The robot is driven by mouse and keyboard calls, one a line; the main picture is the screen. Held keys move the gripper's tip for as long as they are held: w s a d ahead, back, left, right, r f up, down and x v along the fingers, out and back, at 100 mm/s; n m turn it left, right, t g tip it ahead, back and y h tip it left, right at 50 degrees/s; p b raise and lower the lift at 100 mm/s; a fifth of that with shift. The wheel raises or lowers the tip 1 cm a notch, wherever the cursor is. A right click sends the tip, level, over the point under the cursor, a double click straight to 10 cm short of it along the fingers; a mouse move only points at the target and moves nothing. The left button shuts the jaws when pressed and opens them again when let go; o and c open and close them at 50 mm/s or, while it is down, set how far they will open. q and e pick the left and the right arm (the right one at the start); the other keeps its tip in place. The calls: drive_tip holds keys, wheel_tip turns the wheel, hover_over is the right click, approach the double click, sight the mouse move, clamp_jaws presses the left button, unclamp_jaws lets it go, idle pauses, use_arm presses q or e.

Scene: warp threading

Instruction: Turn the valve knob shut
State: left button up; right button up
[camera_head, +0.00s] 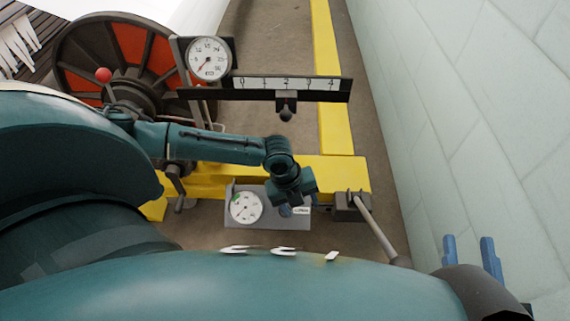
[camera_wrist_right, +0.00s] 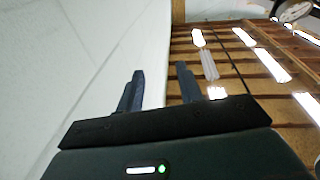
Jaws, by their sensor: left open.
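A grey panel (camera_head: 270,221) on the yellow frame carries a white round gauge (camera_head: 245,208) with a green mark. My left gripper (camera_head: 291,207) is over the panel's right part, pointing down, just right of the gauge. It is open. A small blue part shows under it; I cannot tell whether this is a fingertip or the valve knob. The knob is otherwise hidden beneath the gripper, so contact cannot be seen. My right gripper (camera_head: 470,256) is at the lower right beside the pale wall. In the right wrist view its two blue fingers (camera_wrist_right: 158,90) are apart with nothing between them.
A larger dial (camera_head: 208,58) and a numbered scale bar (camera_head: 285,84) with a dark slider stand behind the panel. A red-and-black wheel (camera_head: 122,62) is at the upper left. A grey lever (camera_head: 377,226) is right of the panel. A pale wall (camera_head: 470,110) bounds the right side.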

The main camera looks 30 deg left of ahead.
use_arm(q)
drive_tip(key=w+a+m+y+b, duration=0.1)
drive_tip(key=w+a+y, duration=0.1)
drive_tip(key=a, duration=0.6)
drive_tip(key=shift+g, duration=0.3)
drive_tip(key=f+b, duration=0.1)
drive_tip(key=f, duration=0.1)
drive_tip(key=f+b, duration=0.1)
drive_tip(key=f, duration=0.2)
drive_tip(key=f+b, duration=0.2)
drive_tip(key=shift+w+d+f, duration=0.25)
drive_tip(key=shift+d+f, duration=0.1)
drive_tip(key=shift+f, duration=0.05)
drive_tip(key=f, duration=0.1)
drive_tip(key=f+b, duration=0.1)
drive_tip(key=f, duration=0.1)
drive_tip(key=f+b, duration=0.1)
drive_tip(key=f, duration=0.1)
drive_tip(key=shift+w+d, duration=0.2)
drive_tip(key=shift+d, duration=0.05)
drive_tip(key=shift+f+b, duration=0.3)
drive_tip(key=shift+b, duration=0.05)
use_arm(e)
drive_tip(key=r+n+y, duration=0.1)
drive_tip(key=r+n+t+y, duration=0.1)
drive_tip(key=y, duration=0.1)
drive_tip(key=w+r+n+t+y, duration=0.1)
drive_tip(key=shift+a+r+y, duration=0.2)
drive_tip(key=shift+a+y, duration=0.15)
drive_tip(key=shift+y, duration=0.05)
